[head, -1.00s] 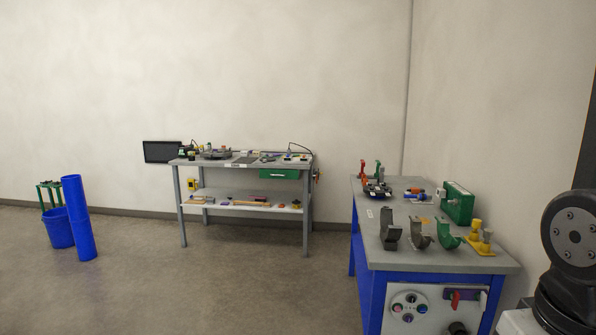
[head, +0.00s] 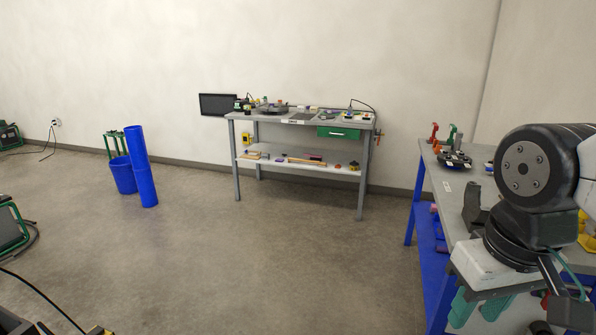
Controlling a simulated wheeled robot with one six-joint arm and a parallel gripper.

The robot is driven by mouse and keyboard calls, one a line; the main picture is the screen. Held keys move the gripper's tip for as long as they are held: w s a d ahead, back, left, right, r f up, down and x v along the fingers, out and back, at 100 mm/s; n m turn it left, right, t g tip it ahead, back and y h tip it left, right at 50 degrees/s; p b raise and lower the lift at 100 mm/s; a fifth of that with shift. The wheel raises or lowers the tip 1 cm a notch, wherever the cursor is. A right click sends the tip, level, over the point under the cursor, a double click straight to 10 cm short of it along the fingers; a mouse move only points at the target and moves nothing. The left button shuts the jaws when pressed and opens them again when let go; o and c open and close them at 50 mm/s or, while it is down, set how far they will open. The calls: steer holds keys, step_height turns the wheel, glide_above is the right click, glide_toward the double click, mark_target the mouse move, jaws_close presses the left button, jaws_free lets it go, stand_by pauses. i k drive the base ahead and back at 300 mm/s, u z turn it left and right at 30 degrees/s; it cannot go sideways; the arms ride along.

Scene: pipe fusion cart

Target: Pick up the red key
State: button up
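A small red piece (head: 546,300) shows at the lower right, beside the dark parts of my arm. It may be the red key, but most of it is hidden. Two teal, finger-like parts (head: 479,308) hang with a gap between them below a white block of my arm, in front of the blue cart. They look like my gripper, but their tips run toward the picture's bottom edge. I cannot tell their opening or whether they touch anything.
The blue cart (head: 431,277) with a grey top stands at the right, partly behind my arm. A grey workbench (head: 238,160) stands by the back wall. A blue bin (head: 122,178) and a tall blue pipe (head: 141,170) stand left. The middle floor is clear.

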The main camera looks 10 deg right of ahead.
mark_target(435, 125)
steer(key=u, duration=0.2)
steer(key=i, duration=2.3)
steer(key=z, duration=0.25)
steer(key=i, duration=2.15)
steer(key=z, duration=1.25)
steer(key=i, duration=1.5)
steer(key=z, duration=0.55)
